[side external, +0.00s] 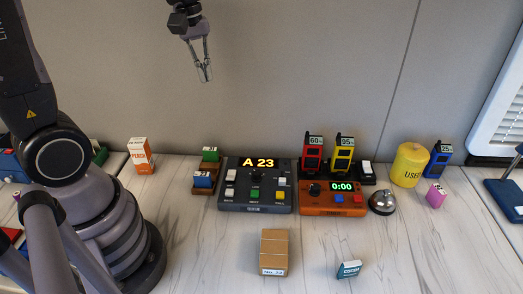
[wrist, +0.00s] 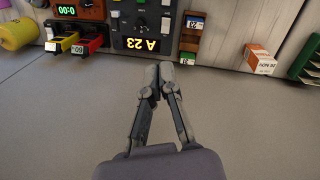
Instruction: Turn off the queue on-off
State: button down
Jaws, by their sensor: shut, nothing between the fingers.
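The dark grey queue console (side external: 244,207) sits on the table in the side external view, with a lit amber "A 23" display (side external: 258,163). Which control is the on-off is too small to read. In the wrist view the console (wrist: 128,26) appears upside down beyond the fingertips. My gripper (side external: 206,78) is shut and empty, high above and behind the console, touching nothing; its fingers also show in the wrist view (wrist: 162,74).
An orange timer box (side external: 318,210) reading 0:00 stands right of the console, with a bell (side external: 382,203) beside it. Red (side external: 313,150) and yellow (side external: 342,152) devices stand behind. A cardboard box (side external: 274,248) lies in front. The air around my gripper is clear.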

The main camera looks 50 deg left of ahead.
jog(key=w+a+f+n+g, duration=0.2)
jog(key=w+f+n, duration=0.3)
jog(key=f+n, duration=0.3)
jog(key=n+g+h, duration=0.2)
jog(key=n, duration=0.4)
send_near(230, 177)
jog(key=shift+v, duration=1.2)
jog(key=shift+s+d+f, duration=0.1)
jog(key=x, duration=0.9)
jog(key=shift+f, duration=0.4)
jog(key=shift+s, duration=0.1)
jog(key=shift+s+d+f, duration=0.1)
jog(key=shift+d+f, duration=0.05)
jog(key=shift+f, duration=0.1)
